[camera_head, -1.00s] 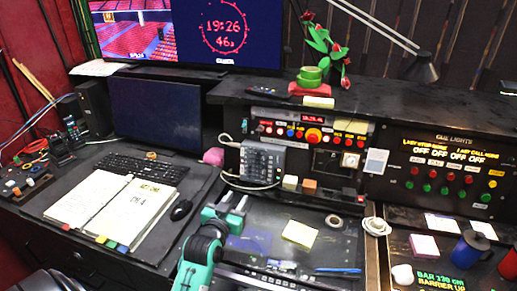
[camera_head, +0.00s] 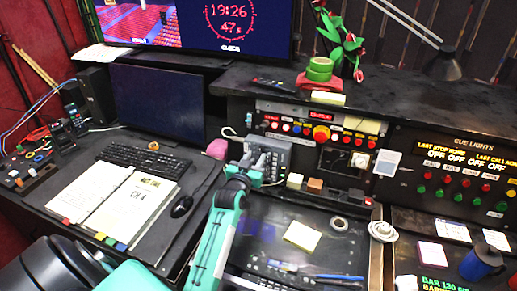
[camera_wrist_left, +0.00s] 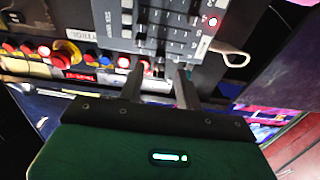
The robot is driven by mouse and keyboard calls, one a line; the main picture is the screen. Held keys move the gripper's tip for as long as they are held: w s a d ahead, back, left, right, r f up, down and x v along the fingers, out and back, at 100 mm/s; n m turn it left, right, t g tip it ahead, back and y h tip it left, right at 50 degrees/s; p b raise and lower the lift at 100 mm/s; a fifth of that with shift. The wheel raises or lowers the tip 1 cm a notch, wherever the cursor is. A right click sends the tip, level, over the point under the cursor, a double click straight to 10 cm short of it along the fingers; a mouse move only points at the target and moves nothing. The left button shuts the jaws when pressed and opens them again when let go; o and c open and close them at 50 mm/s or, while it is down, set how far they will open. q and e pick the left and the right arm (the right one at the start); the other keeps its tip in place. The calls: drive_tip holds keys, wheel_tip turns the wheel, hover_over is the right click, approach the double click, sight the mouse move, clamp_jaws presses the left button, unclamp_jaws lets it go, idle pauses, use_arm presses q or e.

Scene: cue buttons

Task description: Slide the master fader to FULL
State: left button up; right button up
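A grey control box (camera_head: 277,150) with rows of small controls stands against the front of the raised console. It also fills the top of the left wrist view (camera_wrist_left: 150,22), with dark controls and a lit red button. I cannot tell which control is the master fader. My left gripper (camera_head: 258,162) is in front of the box and covers part of it. In the left wrist view its two fingers (camera_wrist_left: 156,72) are apart with nothing between them, pointing at the box's edge. Whether they touch it is unclear. My right gripper is not in view.
A red-buttoned panel (camera_head: 320,130) is right of the box, and a cue lights panel (camera_head: 455,175) is farther right. Small blocks (camera_head: 314,185), a yellow note (camera_head: 302,235) and a tape roll (camera_head: 338,223) lie nearby. An open binder (camera_head: 125,205) and mouse (camera_head: 182,206) lie left.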

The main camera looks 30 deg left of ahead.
sight(260, 149)
use_arm(q)
drive_tip(key=shift+p+x, duration=0.35)
drive_tip(key=shift+x, duration=1.6)
drive_tip(key=shift+d, duration=0.1)
clamp_jaws()
